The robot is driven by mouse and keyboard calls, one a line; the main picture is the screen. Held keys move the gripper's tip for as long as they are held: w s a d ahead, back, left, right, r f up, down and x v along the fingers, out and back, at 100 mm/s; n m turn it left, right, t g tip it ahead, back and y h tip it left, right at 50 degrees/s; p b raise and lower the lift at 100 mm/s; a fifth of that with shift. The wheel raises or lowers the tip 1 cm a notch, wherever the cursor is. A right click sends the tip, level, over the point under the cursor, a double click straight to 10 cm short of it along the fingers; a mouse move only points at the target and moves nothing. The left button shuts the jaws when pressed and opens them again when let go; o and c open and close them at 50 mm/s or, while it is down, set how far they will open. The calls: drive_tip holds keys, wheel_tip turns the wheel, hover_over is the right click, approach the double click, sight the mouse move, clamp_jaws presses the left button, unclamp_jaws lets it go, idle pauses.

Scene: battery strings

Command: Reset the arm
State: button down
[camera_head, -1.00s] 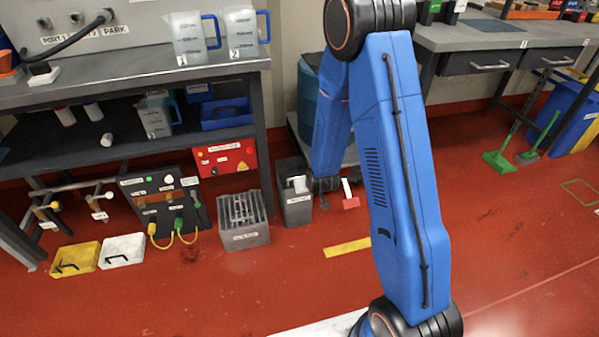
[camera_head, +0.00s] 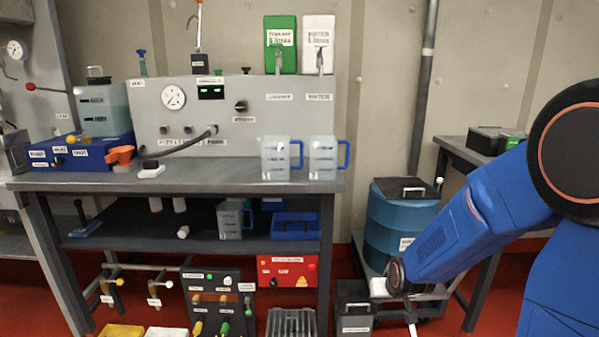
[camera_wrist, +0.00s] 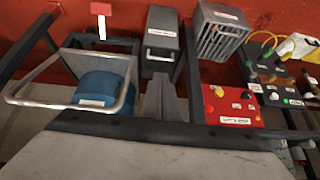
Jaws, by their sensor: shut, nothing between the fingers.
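My blue arm (camera_head: 480,220) reaches in from the right in the head view, its far end low in front of the blue drum (camera_head: 400,225). The fingers cannot be made out there. In the wrist view my gripper (camera_wrist: 162,98) shows as a grey wedge at the middle, fingers together and empty. The drum (camera_wrist: 102,88) is left of it and a dark grey bin (camera_wrist: 162,42) is beyond it; no contact is visible.
The bench (camera_head: 190,182) stands left of the arm with two jugs (camera_head: 280,158) on top. Below are a red box (camera_head: 287,270), a metal crate (camera_head: 291,322) and a connector panel (camera_head: 215,300). Another bench (camera_head: 457,145) is at right. Red floor shows between.

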drive_tip(key=s+d+r, duration=0.1)
drive_tip(key=s+r, duration=0.5)
drive_tip(key=s, duration=0.4)
drive_tip(key=s+d+r+g, duration=0.1)
drive_tip(key=s+r, duration=0.6)
drive_tip(key=s, duration=0.4)
drive_tip(key=s+d+r, duration=0.2)
drive_tip(key=s+r, duration=0.4)
drive_tip(key=s, duration=0.4)
drive_tip(key=shift+s+r+g, duration=0.15)
drive_tip(key=shift+g, duration=0.25)
